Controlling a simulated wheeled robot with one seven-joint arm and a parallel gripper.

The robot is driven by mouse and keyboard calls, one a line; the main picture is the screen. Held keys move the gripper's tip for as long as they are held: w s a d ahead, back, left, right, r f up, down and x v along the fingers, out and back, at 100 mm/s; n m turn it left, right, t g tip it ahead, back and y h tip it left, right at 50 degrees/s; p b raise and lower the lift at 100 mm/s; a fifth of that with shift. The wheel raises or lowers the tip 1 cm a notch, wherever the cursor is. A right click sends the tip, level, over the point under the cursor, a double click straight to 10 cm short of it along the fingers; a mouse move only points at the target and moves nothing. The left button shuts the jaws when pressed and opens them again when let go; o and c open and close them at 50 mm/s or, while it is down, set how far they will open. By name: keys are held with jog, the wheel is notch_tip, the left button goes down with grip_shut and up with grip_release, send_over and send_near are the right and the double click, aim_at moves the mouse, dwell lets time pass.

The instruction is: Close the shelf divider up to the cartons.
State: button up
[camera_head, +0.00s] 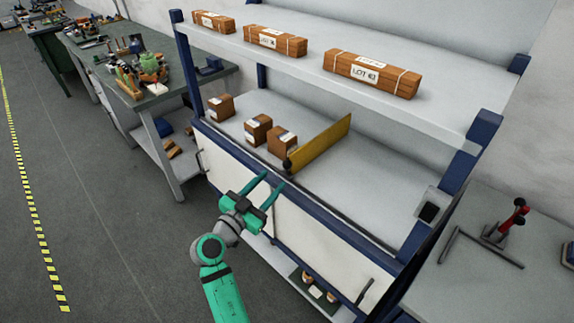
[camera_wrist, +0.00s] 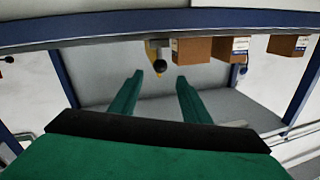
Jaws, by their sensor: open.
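The yellow shelf divider (camera_head: 325,143) stands upright on the lower shelf, with a black knob (camera_head: 287,164) at its front end. Three brown cartons with white labels stand to its left: a near one (camera_head: 281,140), a middle one (camera_head: 258,130) and a far one (camera_head: 220,107). The divider is close beside the near carton; I cannot tell whether they touch. My gripper (camera_head: 274,180) is open and empty in front of the shelf, just short of the knob. In the wrist view the divider's front end (camera_wrist: 153,50) shows beyond the fingers (camera_wrist: 160,76).
The blue front rail (camera_head: 330,205) runs along the lower shelf edge. The upper shelf (camera_head: 300,62) holds long strapped cartons (camera_head: 373,73). The lower shelf is clear right of the divider, up to a small grey device (camera_head: 430,208). A cluttered bench (camera_head: 130,65) stands left.

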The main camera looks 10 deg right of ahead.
aim_at(284, 167)
jog(key=x, duration=1)
grip_shut()
jog(key=shift+w, duration=0.15)
